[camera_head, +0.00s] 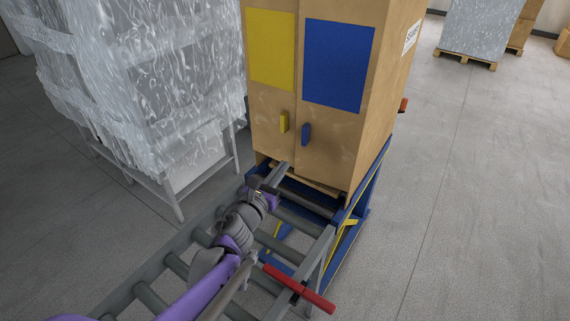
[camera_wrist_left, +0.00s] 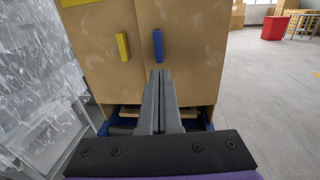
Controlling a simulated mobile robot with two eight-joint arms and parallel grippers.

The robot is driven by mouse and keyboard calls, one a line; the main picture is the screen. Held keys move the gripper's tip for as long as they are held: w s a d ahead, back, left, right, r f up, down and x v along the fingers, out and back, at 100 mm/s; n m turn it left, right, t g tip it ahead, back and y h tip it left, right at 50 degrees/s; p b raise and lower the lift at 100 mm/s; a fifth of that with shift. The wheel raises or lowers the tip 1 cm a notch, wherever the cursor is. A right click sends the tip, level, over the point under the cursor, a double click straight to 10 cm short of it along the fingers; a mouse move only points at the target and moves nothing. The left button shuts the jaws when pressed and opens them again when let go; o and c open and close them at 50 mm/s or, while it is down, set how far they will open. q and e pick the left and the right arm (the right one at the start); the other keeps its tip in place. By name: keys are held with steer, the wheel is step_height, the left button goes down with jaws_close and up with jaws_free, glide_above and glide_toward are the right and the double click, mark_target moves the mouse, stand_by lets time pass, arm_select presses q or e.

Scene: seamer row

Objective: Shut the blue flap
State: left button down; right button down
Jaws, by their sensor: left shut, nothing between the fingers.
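A tall brown carton (camera_head: 386,110) stands on the rollers with two upright front flaps. The blue flap, on the right, carries a blue panel (camera_head: 338,65) and a small blue handle (camera_head: 306,134). The yellow flap, on the left, carries a yellow panel (camera_head: 270,48) and a yellow handle (camera_head: 284,122). The flaps meet at a vertical seam; I cannot tell whether the blue one is flush. My left gripper (camera_head: 284,168) is shut and empty, low in front of the flaps. In the left wrist view its fingertips (camera_wrist_left: 158,72) appear below the blue handle (camera_wrist_left: 158,45); contact is unclear.
A roller conveyor (camera_head: 179,265) runs under my left arm to the blue frame (camera_head: 368,188) under the carton. A red bar (camera_head: 298,288) crosses its near right side. A film-wrapped load (camera_head: 150,85) stands close on the left. Open floor (camera_head: 470,180) lies to the right.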

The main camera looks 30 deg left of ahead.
mark_target(302, 137)
arm_select(q)
steer(key=w, duration=0.8)
steer(key=w+a, duration=0.1)
steer(key=w, duration=0.3)
steer(key=shift+w+a+p, duration=0.25)
steer(key=shift+w, duration=0.3)
steer(key=shift+w+a+p, duration=0.2)
steer(key=shift+w+a, duration=0.05)
steer(key=shift+w, duration=0.25)
steer(key=shift+r, duration=0.1)
